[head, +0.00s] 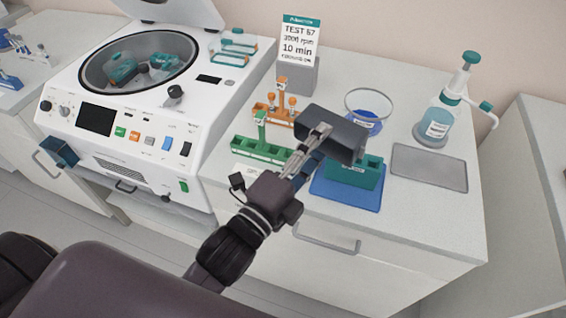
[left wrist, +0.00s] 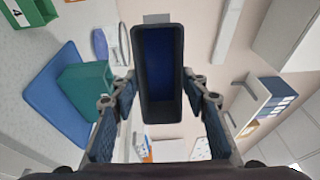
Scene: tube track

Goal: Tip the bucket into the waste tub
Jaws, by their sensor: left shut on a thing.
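My left gripper (head: 316,142) is shut on a dark grey rectangular bucket (head: 346,132), held tilted above the bench. In the left wrist view the fingers (left wrist: 160,100) flank the bucket (left wrist: 160,68), and its dark blue inside shows. I cannot see any contents in it. A clear round tub (head: 368,106) with blue at its bottom stands just behind and right of the bucket; it seems to be the waste tub, but its label is too small to read. It also shows in the left wrist view (left wrist: 112,42). My right gripper is out of view.
A teal block (head: 352,172) on a blue mat (head: 345,196) sits just below the bucket. Green (head: 262,150) and orange (head: 275,114) racks stand left. A pump bottle (head: 437,125) and grey tray (head: 430,167) are right. An open centrifuge (head: 140,75) fills the left side.

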